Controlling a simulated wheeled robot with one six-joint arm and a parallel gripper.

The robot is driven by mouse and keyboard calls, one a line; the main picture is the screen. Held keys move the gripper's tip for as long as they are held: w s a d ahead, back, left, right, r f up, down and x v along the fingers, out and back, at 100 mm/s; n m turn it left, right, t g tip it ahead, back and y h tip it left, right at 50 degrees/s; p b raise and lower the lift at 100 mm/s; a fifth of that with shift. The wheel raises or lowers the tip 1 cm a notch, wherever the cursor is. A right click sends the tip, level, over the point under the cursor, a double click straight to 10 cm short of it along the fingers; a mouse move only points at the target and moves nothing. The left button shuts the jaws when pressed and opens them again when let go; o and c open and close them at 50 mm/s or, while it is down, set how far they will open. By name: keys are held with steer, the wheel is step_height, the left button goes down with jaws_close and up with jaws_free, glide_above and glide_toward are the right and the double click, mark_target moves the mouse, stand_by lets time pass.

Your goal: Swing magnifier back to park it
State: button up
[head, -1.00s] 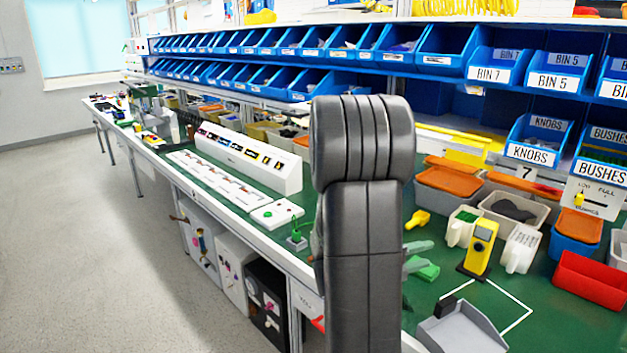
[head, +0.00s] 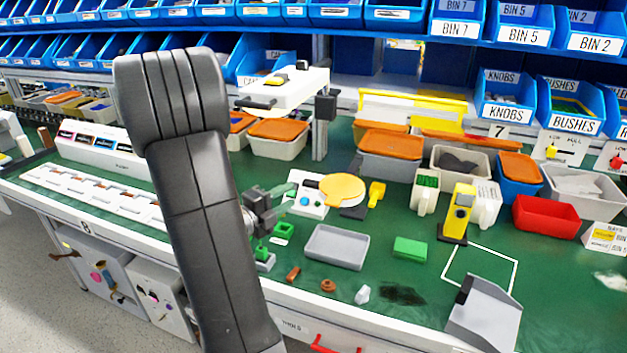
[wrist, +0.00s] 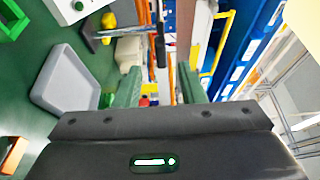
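A white flat head with a black handle, which looks like the magnifier (head: 284,90), juts left from an upright post (head: 320,130) at the back of the bench. A black clamp (head: 325,106) sits at the post. I cannot make out a lens. My gripper (head: 284,197) is low over the bench, in front of and below this head, apart from it. Its green fingers also show in the wrist view (wrist: 158,80), spread with nothing held between them. My dark arm hides part of the bench on the left.
A yellow disc (head: 342,188) and a white button box (head: 306,196) lie close by my gripper. A grey tray (head: 336,247) and a green block (head: 410,248) are in front. Orange-lidded bins (head: 278,130) stand behind. A yellow device (head: 458,213) stands at right.

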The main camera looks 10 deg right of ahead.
mark_target(314, 181)
steer(key=p+x, duration=0.1)
steer(key=x, duration=0.9)
steer(key=shift+w+d+r, duration=0.1)
steer(key=shift+w+d, duration=0.05)
steer(key=shift+d, duration=0.15)
jaws_close()
